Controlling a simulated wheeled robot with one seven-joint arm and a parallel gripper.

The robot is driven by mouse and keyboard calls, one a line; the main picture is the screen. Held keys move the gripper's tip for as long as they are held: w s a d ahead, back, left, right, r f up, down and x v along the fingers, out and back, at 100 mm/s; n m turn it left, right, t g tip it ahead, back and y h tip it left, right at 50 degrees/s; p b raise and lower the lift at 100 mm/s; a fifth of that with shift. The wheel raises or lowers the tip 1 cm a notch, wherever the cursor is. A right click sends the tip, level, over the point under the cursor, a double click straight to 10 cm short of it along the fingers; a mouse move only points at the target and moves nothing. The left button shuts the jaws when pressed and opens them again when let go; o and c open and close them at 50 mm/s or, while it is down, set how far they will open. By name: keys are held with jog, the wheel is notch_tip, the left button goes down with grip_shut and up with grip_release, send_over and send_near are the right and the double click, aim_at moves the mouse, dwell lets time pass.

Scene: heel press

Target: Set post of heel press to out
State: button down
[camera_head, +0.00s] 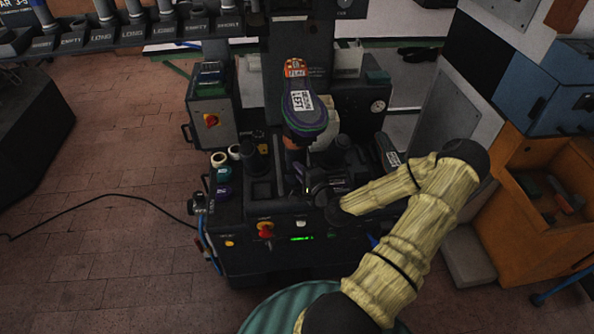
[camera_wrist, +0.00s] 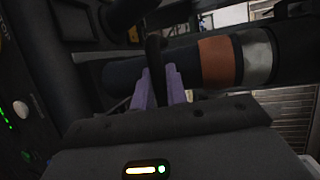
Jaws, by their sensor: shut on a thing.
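The heel press (camera_head: 270,245) stands in the middle of the head view, with a dark post (camera_head: 291,160) rising from it. A green and purple shoe shape (camera_head: 304,122) with a white label sits on top of the post. My gripper (camera_head: 316,190) is low at the press, right of the post, partly hidden by my arm. In the wrist view its purple fingers (camera_wrist: 160,86) are closed on a thin dark lever (camera_wrist: 155,52). Behind the lever, a dark cylinder with a brown band (camera_wrist: 220,60) and a grey metal end lies across the view; this looks like the post.
An orange bin (camera_head: 530,225) is at the right. A cable (camera_head: 110,198) crosses the otherwise open brick floor at left.

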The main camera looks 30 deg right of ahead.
jog(key=c, duration=1.7)
grip_release()
jog(key=shift+s+f, duration=0.2)
jog(key=shift+s, duration=0.05)
jog(key=o, duration=0.3)
jog(key=shift+s+r, duration=0.1)
jog(key=s+r+p, duration=0.1)
jog(key=s+p, duration=0.2)
jog(key=s, duration=0.5)
jog(key=s+r+p, duration=0.2)
jog(key=s+p, duration=0.1)
jog(key=s, duration=0.5)
jog(key=shift+s+a+r+p, duration=0.25)
jog(key=shift+s+a+p, duration=0.05)
jog(key=shift+s+a, duration=0.1)
